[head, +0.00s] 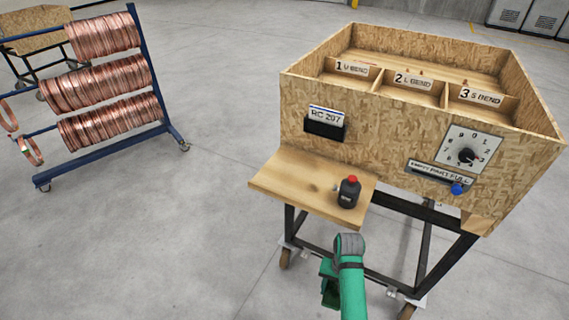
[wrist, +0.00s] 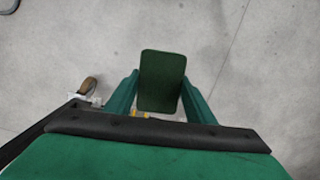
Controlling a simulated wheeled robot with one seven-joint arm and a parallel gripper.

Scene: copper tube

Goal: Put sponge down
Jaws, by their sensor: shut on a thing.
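My gripper (wrist: 160,92) is shut on a dark green rectangular sponge (wrist: 162,78), which sits between its two green fingers in the wrist view. Below the sponge in that view is only concrete floor. In the head view my gripper (head: 328,284) is low in front of the cart, below and in front of the small wooden shelf (head: 285,186).
A black bottle with a red cap (head: 349,192) stands on the shelf's right part; the shelf's left part is bare. The chipboard cart (head: 330,150) has labelled compartments, a dial (head: 467,155) and a blue knob (head: 457,188). A rack of copper coils (head: 95,85) stands left.

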